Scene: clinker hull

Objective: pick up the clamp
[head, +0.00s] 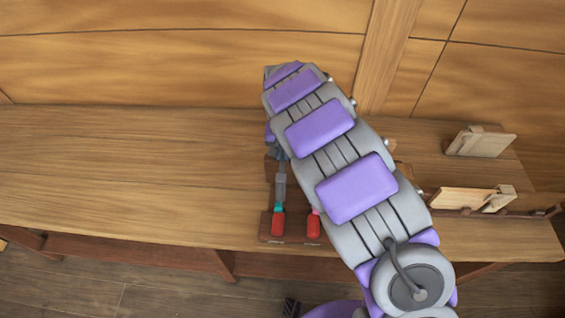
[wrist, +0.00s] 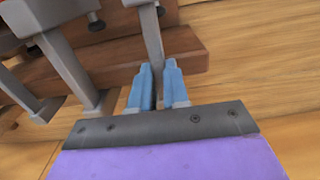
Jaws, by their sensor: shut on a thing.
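Clamps with grey metal bars stand in a dark wooden rack on the bench. In the head view one clamp (head: 280,188) shows a grey bar, a teal band and a red handle; the red handle of another (head: 313,228) shows beside it, partly behind my arm. In the wrist view, the blue fingers of my gripper (wrist: 158,88) are closed around the grey bar of a clamp (wrist: 152,38). I cannot tell whether this clamp is clear of the rack. My arm hides most of my gripper in the head view.
The wooden rack (wrist: 120,60) holds other clamps (wrist: 70,65) left of my fingers in the wrist view. The bench (head: 120,180) is clear to the left. Pale wooden pieces (head: 480,142) stand at the right, and a plank wall (head: 180,60) rises behind.

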